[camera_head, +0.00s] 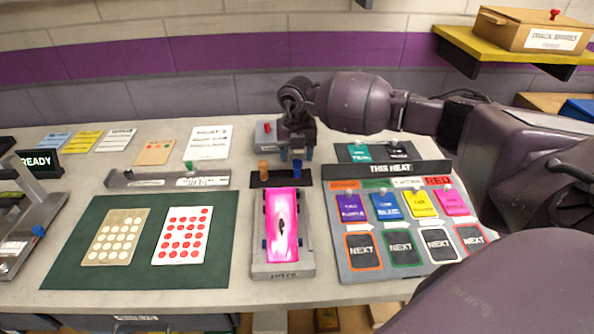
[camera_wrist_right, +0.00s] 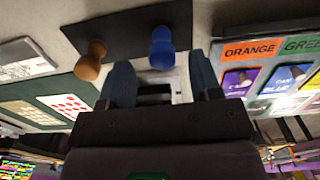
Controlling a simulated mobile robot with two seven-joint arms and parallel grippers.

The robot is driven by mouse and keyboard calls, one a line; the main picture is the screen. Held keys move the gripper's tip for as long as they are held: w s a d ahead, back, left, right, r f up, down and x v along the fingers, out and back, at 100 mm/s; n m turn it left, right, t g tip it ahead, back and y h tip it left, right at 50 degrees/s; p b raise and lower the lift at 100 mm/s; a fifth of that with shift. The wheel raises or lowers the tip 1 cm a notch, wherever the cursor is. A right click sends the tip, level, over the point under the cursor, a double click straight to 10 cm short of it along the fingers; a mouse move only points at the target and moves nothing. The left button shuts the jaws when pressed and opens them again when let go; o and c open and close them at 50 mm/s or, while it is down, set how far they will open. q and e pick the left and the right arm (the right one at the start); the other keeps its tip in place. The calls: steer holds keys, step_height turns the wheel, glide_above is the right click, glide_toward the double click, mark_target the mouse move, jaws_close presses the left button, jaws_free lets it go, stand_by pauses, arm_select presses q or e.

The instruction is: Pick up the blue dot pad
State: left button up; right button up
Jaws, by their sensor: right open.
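The blue dot pad (camera_head: 297,168) is a small blue knob-handled piece standing upright on a black mat (camera_head: 280,180). It also shows in the right wrist view (camera_wrist_right: 162,48). A similar orange-brown one (camera_head: 263,169) stands to its left on the same mat. My right gripper (camera_head: 296,152) is open and empty, just behind the blue piece in the head view. In the right wrist view, the blue piece lies ahead of the gap between the two fingers (camera_wrist_right: 161,78), apart from them. My left gripper is not in view.
In front of the mat is a grey holder (camera_head: 285,269) with a bright pink car-shaped piece (camera_head: 283,225). A board of coloured cards (camera_head: 349,264) lies to the right. A green mat (camera_head: 130,270) with two dotted sheets lies left. A small grey box with a red knob (camera_head: 266,133) stands behind.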

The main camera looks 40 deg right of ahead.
mark_target(297, 160)
step_height(297, 160, down, 5)
steer(key=shift+s+r, duration=0.1)
jaws_close()
stand_by(0.4)
steer(key=shift+r, duration=0.2)
